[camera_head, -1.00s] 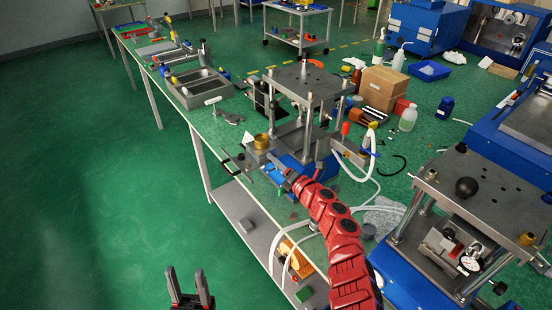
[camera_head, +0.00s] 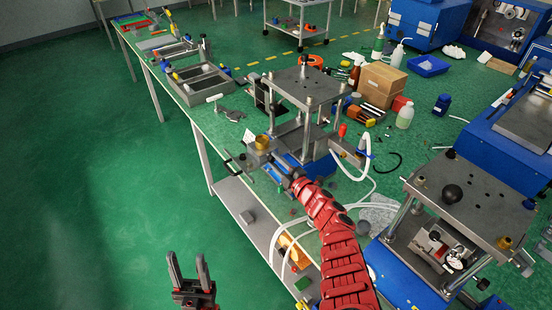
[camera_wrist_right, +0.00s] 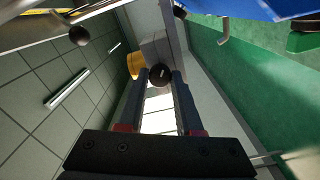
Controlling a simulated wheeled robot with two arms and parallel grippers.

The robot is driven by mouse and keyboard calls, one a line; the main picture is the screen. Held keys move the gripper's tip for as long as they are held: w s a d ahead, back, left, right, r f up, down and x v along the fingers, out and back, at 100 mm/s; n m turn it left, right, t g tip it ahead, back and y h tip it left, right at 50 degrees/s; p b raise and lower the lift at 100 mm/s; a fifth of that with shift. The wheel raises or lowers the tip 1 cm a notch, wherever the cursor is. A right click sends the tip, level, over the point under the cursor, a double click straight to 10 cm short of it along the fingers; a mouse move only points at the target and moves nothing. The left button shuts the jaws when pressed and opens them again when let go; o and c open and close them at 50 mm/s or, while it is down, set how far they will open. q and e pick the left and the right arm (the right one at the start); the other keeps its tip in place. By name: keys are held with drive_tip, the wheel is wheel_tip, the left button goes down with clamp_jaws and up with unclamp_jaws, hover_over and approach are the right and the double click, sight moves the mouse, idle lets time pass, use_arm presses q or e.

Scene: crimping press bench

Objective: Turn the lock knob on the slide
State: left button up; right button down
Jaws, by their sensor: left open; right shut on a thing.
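The press (camera_head: 305,90) stands on the green bench, with a grey slide block (camera_head: 258,158) at its front left and a brass cylinder (camera_head: 262,141) on it. My right gripper (camera_head: 281,173) reaches to the slide's front side. In the right wrist view, a dark round knob (camera_wrist_right: 160,74) sits between my right fingertips (camera_wrist_right: 161,80), which are shut on it. The brass cylinder shows just left of the knob (camera_wrist_right: 135,66). In the head view the knob is too small and covered to make out. My left gripper (camera_head: 190,280) is open and empty, over the green floor.
A second press (camera_head: 470,195) with a black ball knob stands at the right. White hoses (camera_head: 366,165) curve beside the first press. The floor at the left is clear.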

drive_tip(key=m+p, duration=0.1)
drive_tip(key=m, duration=0.2)
drive_tip(key=shift+r, duration=0.1)
drive_tip(key=shift+m+p, duration=0.35)
drive_tip(key=shift+m, duration=0.65)
drive_tip(key=shift+f, duration=0.2)
drive_tip(key=c, duration=0.6)
unclamp_jaws()
drive_tip(key=shift+r, duration=0.1)
drive_tip(key=shift+s+d+p, duration=0.1)
drive_tip(key=shift+s+p, duration=0.15)
drive_tip(key=shift+p, duration=0.1)
drive_tip(key=p+v, duration=0.3)
drive_tip(key=v, duration=1.4)
drive_tip(key=shift+w, duration=0.1)
